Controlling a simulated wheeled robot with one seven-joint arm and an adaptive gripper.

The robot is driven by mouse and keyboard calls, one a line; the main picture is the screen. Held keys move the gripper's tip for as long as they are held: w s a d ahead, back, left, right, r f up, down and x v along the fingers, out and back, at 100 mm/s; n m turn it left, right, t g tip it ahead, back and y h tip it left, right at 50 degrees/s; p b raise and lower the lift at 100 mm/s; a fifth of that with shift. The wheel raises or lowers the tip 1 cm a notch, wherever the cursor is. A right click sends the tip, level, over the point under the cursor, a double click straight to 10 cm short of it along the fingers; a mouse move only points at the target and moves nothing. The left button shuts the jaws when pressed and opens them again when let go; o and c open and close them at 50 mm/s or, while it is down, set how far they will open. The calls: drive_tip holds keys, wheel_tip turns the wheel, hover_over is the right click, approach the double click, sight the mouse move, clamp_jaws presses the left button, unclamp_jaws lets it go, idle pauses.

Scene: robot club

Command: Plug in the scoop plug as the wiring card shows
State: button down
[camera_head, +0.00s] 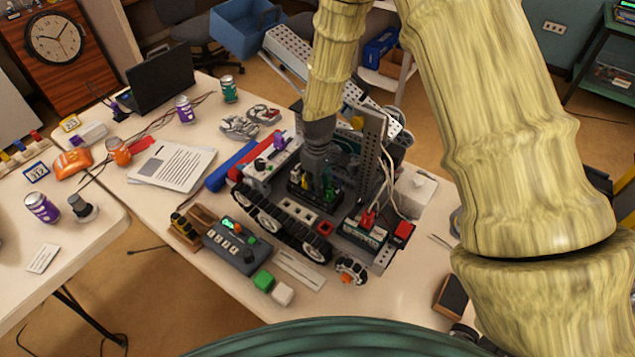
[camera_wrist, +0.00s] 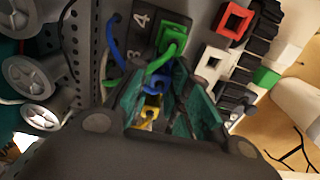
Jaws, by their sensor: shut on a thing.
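My gripper (camera_head: 320,172) points down over a dark port block (camera_head: 303,190) on the tracked robot. In the wrist view, my gripper (camera_wrist: 160,85) has its teal fingers closed about a yellow plug (camera_wrist: 152,107) with a yellow wire. Whether this plug is seated or just above a port is hidden by the fingers. A green plug (camera_wrist: 173,40) with a green wire sits beside the printed 4 on the block. A blue plug (camera_wrist: 158,80) sits between the green and yellow ones, near the 3. I cannot tell which printed sheet or card is the wiring card.
The tracked robot (camera_head: 290,228) has upright metal plates and loose wires close around my gripper. A button controller (camera_head: 237,246) stands before it. Printed papers (camera_head: 175,163), cans and a laptop (camera_head: 160,80) are at left. A red square block (camera_wrist: 235,20) is near my fingers.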

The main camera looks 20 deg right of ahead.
drive_tip(key=shift+f, duration=0.1)
idle(0.4)
drive_tip(key=c, duration=1.3)
unclamp_jaws()
drive_tip(key=shift+r+p, duration=2.05)
drive_tip(key=shift+r, duration=1)
